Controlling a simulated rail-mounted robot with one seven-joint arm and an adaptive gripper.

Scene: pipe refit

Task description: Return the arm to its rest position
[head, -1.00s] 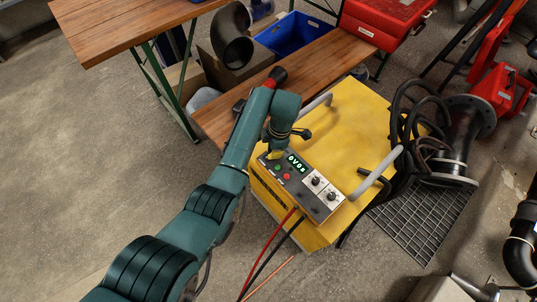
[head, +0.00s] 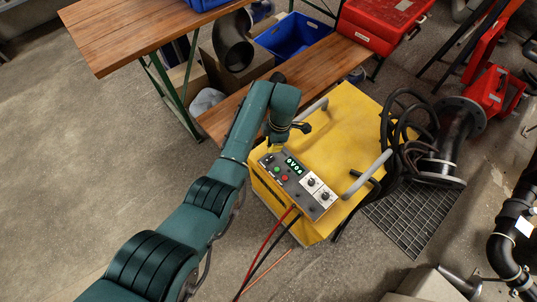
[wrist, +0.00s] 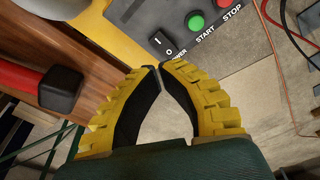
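My arm (head: 222,165) reaches from the bottom left of the head view up to the yellow machine, bends and points down. My gripper (head: 272,149) is just beside the top left corner of the machine's control panel (head: 296,184). In the wrist view its two yellow, ridged fingers (wrist: 159,68) meet at the tips, with nothing held between them. The fingertips are near the panel's black rocker switch (wrist: 164,45). I cannot tell whether they touch it. The panel also shows a green START button (wrist: 194,22), a red STOP button (wrist: 226,5) and a lit green display (head: 294,164).
The yellow machine (head: 345,125) has grey handles and coiled black hoses (head: 412,120). A mallet (wrist: 60,88) lies on the wooden bench (head: 312,70) close to my gripper. Red and black leads (head: 270,244) hang in front. Open floor (head: 80,180) lies left.

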